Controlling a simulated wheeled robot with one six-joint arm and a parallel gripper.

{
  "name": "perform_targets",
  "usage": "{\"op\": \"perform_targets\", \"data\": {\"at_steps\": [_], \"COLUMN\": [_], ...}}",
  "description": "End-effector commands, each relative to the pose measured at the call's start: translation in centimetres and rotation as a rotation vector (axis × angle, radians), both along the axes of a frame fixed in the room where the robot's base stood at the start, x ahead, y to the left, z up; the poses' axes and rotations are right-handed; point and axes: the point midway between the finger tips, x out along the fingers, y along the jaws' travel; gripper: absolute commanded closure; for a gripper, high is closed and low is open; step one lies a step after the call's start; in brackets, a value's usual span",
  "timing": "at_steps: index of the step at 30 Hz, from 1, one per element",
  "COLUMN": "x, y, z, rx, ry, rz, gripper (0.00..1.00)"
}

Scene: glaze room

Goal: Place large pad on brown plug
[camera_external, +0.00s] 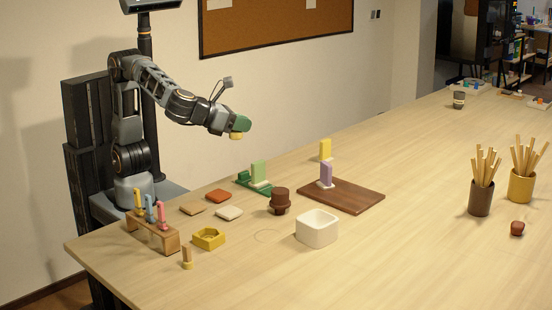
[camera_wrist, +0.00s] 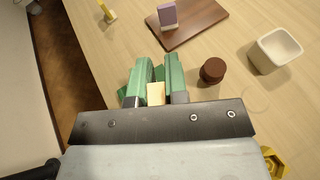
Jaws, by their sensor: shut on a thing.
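My gripper (camera_external: 240,124) is raised above the far left part of the table, with green fingers. In the wrist view its fingers (camera_wrist: 157,85) are shut on a small cream-yellow block (camera_wrist: 156,94). This block (camera_external: 236,136) also shows below the fingers in the external view. I cannot tell whether it is the large pad. The brown plug (camera_external: 279,201) stands upright on the table, dark and round, with a wider top. In the wrist view the plug (camera_wrist: 212,71) is right of the fingers, apart from them.
Flat orange (camera_external: 218,195), tan (camera_external: 193,208) and whitish (camera_external: 229,213) squares lie left of the plug. A white square bowl (camera_external: 317,229) and brown board (camera_external: 357,203) are nearby. A green stand (camera_external: 252,186) is behind the plug; a tool rack (camera_external: 151,233) is at left.

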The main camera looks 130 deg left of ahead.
Motion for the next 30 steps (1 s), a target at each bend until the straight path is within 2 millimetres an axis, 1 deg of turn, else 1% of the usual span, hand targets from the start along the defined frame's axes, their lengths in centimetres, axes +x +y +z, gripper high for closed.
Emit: {"op": "perform_targets", "data": {"at_steps": [4, 7, 11, 15, 17, 18, 21, 24, 27, 30], "x": [-0.6, 0.2, 2.9, 6.4, 7.9, 8.7, 10.0, 11.1, 11.8, 12.2], "y": [0.5, 0.7, 1.3, 2.2, 2.5, 2.7, 2.9, 3.2, 3.4, 3.5], "z": [0.2, -0.2, -1.4, -3.0, -3.6, -4.3, -6.2, -7.5, -8.4, -8.8], "rx": [0.000, 0.000, 0.001, 0.000, 0.001, 0.001, 0.000, 0.001, 0.000, 0.000], "ry": [0.002, 0.004, 0.007, 0.007, 0.006, 0.007, 0.007, 0.004, 0.003, 0.001], "rz": [0.084, 0.089, 0.088, 0.087, 0.087, 0.086, 0.085, 0.084, 0.084, 0.085], "gripper": [1.00, 1.00, 1.00, 1.00, 1.00, 1.00, 1.00, 1.00, 1.00, 1.00]}}
